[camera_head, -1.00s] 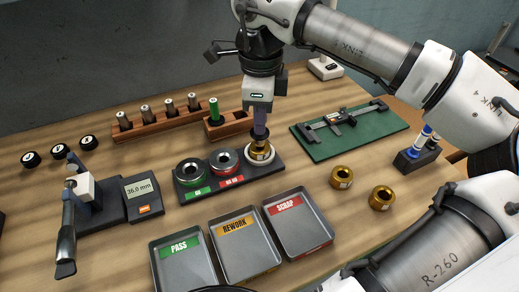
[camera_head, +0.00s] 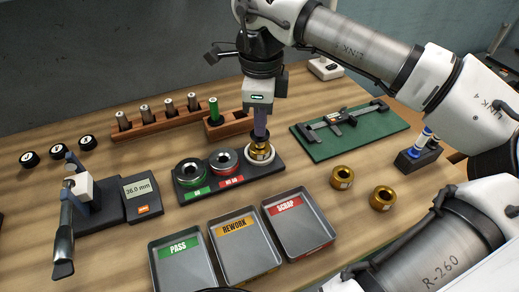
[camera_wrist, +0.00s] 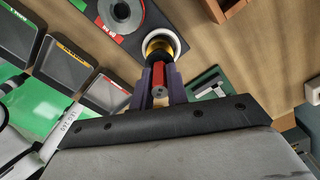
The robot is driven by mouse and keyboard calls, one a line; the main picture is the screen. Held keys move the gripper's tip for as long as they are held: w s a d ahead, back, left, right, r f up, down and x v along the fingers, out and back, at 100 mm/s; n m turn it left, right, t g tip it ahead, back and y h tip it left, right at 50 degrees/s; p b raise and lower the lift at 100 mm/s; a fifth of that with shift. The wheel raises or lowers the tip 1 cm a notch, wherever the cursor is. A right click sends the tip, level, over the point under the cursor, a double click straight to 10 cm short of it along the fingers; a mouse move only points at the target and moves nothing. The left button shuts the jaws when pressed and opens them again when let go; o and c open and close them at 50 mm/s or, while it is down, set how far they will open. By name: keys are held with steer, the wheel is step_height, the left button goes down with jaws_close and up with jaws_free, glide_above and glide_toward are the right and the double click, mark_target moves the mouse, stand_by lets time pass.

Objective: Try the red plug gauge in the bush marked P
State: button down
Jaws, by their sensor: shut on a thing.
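My gripper (camera_head: 261,135) points down over the right-hand place of the black fixture. In the wrist view its purple fingers are shut on the red plug gauge (camera_wrist: 158,88), whose red handle shows between them. A brass bush (camera_head: 259,154) sits in the white ring (camera_head: 270,157) right under the fingers; it also shows in the wrist view (camera_wrist: 153,46). The gauge's dark lower end is at the bush's mouth; I cannot tell how deep it sits. Two more brass bushes stand to the right, one nearer the fixture (camera_head: 341,177) and one farther (camera_head: 382,198). I cannot read their marks.
The fixture (camera_head: 217,190) also holds a green ring and a red ring. Trays marked PASS (camera_head: 183,270), REWORK (camera_head: 243,255) and SCRAP (camera_head: 301,232) lie in front. Behind stand a wooden gauge rack (camera_head: 170,121) and a green-handled gauge (camera_head: 213,108). A caliper (camera_head: 340,122) lies on a green mat.

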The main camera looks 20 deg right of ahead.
steer(key=shift+s+f+b, duration=0.1)
steer(key=shift+f+b, duration=0.25)
steer(key=shift+f, duration=0.15)
stand_by(1.6)
steer(key=shift+r, duration=0.3)
steer(key=shift+r+p, duration=0.35)
steer(key=shift+p, duration=0.05)
steer(key=shift+r+p, duration=0.65)
steer(key=shift+r, duration=0.4)
steer(key=shift+r+p, duration=1.65)
steer(key=shift+r, duration=0.85)
steer(key=shift+w, duration=0.2)
